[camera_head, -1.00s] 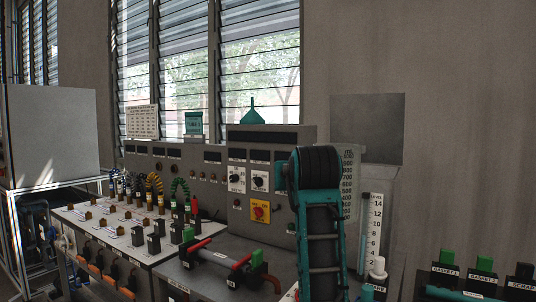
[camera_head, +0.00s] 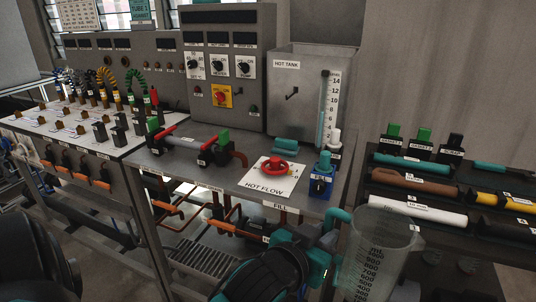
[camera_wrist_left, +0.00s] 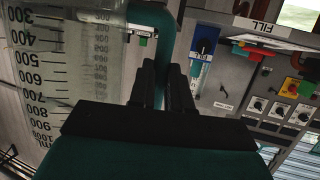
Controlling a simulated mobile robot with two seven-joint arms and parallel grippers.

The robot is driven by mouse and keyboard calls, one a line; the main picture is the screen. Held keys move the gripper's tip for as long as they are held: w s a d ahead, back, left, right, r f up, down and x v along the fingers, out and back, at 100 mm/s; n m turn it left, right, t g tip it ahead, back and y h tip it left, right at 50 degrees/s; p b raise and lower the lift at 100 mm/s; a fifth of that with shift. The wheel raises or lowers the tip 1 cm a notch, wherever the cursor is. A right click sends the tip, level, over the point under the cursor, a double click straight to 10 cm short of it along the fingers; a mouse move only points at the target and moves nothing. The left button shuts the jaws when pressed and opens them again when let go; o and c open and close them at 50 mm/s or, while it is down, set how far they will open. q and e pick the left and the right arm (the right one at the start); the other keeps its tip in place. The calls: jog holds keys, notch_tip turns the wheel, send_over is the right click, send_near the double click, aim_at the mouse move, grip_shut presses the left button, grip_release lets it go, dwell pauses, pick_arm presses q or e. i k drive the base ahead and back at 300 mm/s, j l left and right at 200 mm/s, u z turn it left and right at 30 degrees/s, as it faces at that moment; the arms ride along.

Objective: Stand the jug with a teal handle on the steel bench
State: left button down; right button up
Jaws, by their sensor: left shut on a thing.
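The clear jug (camera_head: 378,250) with mL marks is at the bottom right of the head view, in front of the steel bench (camera_head: 222,172) and below its top. It looks near upright, slightly tilted, with its open rim up. Its teal handle (camera_head: 342,254) is on its left side. My left gripper (camera_head: 328,242) is shut on this handle; the wrist view shows both dark fingers around the handle (camera_wrist_left: 151,45), with the jug (camera_wrist_left: 65,60) beside them. That view is turned over, so the marks run downward. My right gripper is not in view.
On the bench top are a white HOT FLOW plate with a red valve (camera_head: 277,167), a blue FILL valve (camera_head: 321,180), and red-handled piping (camera_head: 206,150). The hot tank (camera_head: 300,95) stands behind. A dark rack of tubes (camera_head: 430,190) is at right. Bare steel shows near the front left.

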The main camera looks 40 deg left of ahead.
aim_at(194, 131)
jog(key=k+j, duration=0.1)
jog(key=j, duration=0.45)
jog(key=k+j, duration=0.1)
jog(key=j, duration=0.4)
jog(key=k+j, duration=0.1)
jog(key=j, duration=0.45)
jog(key=k+j, duration=0.1)
jog(key=j, duration=0.45)
jog(key=k+u, duration=0.05)
